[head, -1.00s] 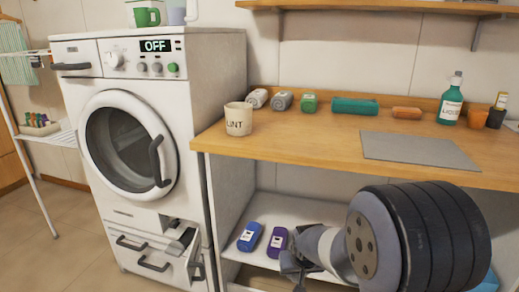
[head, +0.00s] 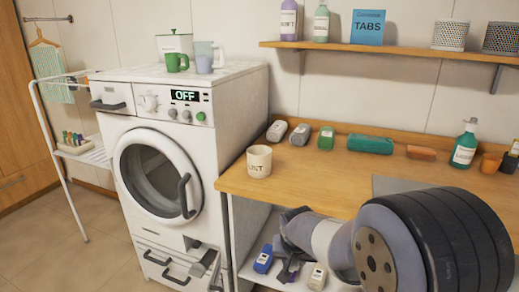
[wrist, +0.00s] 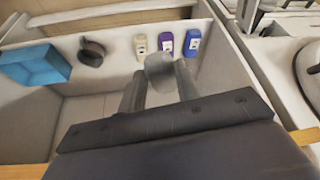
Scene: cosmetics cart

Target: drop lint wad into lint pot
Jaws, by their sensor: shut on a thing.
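The lint pot (head: 258,162) is a cream cup with dark lettering. It stands upright on the wooden counter (head: 290,178), near its left end. My gripper (head: 290,270) is in front of the counter, lower than the pot, by the shelf under the counter. In the wrist view my gripper (wrist: 160,85) is shut on a small grey lump, the lint wad (wrist: 160,68), between its fingertips. In the head view the wad cannot be made out, and my arm covers part of the lower shelf.
Blue (head: 263,259) and pale (head: 318,277) bottles stand on the lower shelf; a purple one (wrist: 165,41) shows in the wrist view. The washer (head: 165,180) is left of the counter. Behind the pot are grey rolls (head: 277,131) and a green item (head: 326,138). Counter space right of the pot is clear.

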